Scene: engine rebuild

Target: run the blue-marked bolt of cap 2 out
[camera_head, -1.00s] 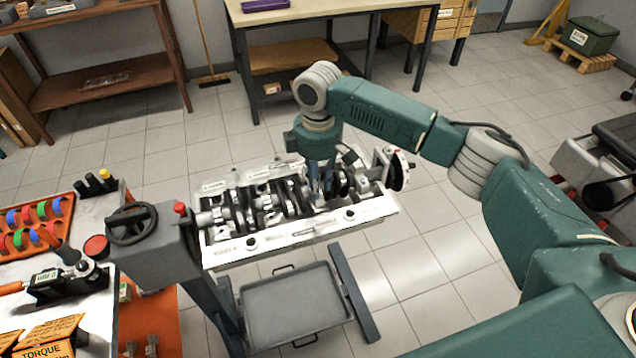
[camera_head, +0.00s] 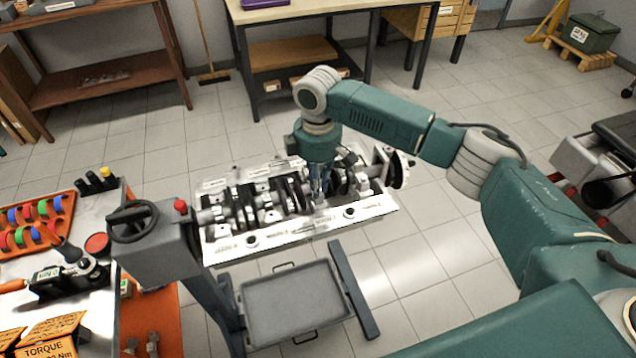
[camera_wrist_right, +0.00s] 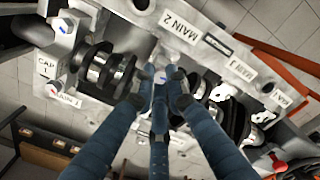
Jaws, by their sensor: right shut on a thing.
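The engine block (camera_head: 290,235) lies on a stand with its crankshaft and bearing caps facing up. My right gripper (camera_head: 320,193) points down into the block, right of its middle. In the right wrist view, my right gripper (camera_wrist_right: 162,82) is shut at the main bearing cap beside the "MAIN 2" label (camera_wrist_right: 181,25). A small blue mark (camera_wrist_right: 160,76) shows between the fingertips. The blue-marked bolt it holds is mostly hidden by the fingers. Cap 1 (camera_wrist_right: 46,68), with its own label, is at the left. My left gripper is not in view.
The stand's handwheel (camera_head: 133,223) and column rise left of the block. A grey tray (camera_head: 290,305) sits below it. A bench (camera_head: 75,215) with tools and an orange rack of coloured rings stands at the left. Open floor lies right of the block.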

